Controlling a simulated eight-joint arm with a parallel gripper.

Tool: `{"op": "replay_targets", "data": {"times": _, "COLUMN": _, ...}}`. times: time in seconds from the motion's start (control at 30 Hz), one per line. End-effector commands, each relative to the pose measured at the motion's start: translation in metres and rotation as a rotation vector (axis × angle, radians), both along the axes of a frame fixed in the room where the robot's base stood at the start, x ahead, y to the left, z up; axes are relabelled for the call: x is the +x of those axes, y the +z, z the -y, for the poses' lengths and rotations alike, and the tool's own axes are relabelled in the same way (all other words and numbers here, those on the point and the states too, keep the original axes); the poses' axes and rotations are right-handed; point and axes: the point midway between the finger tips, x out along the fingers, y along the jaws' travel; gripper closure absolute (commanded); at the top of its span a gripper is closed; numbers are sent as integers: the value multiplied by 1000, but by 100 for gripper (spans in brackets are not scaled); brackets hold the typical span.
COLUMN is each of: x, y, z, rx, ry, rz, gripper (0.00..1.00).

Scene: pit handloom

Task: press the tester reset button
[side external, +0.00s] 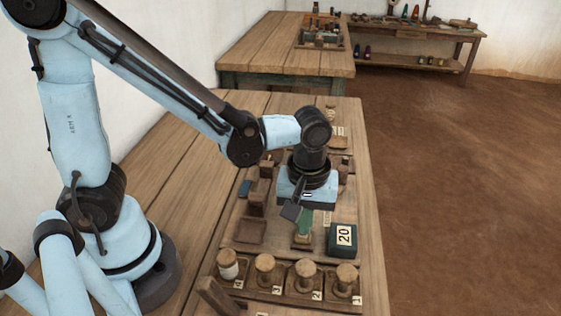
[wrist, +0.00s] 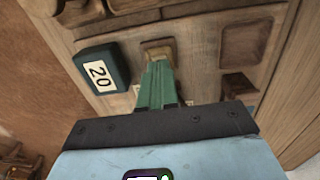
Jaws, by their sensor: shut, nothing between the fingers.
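My gripper (side external: 304,228) points down over the wooden board, its green fingers together with nothing between them. In the wrist view the fingertips (wrist: 158,64) lie in front of a small wooden block with a pale top (wrist: 157,46). This block (side external: 302,241) also shows just below the fingertips in the side view. It may be the tester reset button, but no label on it is readable. I cannot tell whether the fingertips touch it; they partly hide it.
A dark green box marked 20 (side external: 342,240) stands close beside the fingers. A shallow wooden tray (side external: 250,231) and a dark wooden block (wrist: 239,86) lie on the other side. Several numbered wooden pegs (side external: 306,268) line the near edge. The bench top (side external: 195,165) nearer my base is clear.

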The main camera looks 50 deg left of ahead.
Motion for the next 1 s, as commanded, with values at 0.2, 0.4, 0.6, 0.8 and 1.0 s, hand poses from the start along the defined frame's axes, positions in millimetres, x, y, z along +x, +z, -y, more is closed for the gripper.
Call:
{"op": "replay_targets", "data": {"times": 0.2, "x": 0, "y": -7, "z": 0, "rx": -1, "ry": 0, "rz": 1, "gripper": 100}}
{"op": "replay_targets", "data": {"times": 0.4, "x": 0, "y": -7, "z": 0, "rx": -1, "ry": 0, "rz": 1, "gripper": 100}}
{"op": "replay_targets", "data": {"times": 0.6, "x": 0, "y": -12, "z": 0, "rx": 0, "ry": 0, "rz": 0, "gripper": 100}}
{"op": "replay_targets", "data": {"times": 0.8, "x": 0, "y": -27, "z": 0, "rx": 1, "ry": 1, "rz": 1, "gripper": 100}}
{"op": "replay_targets", "data": {"times": 1.0, "x": 1, "y": -29, "z": 0, "rx": -1, "ry": 1, "rz": 4, "gripper": 100}}
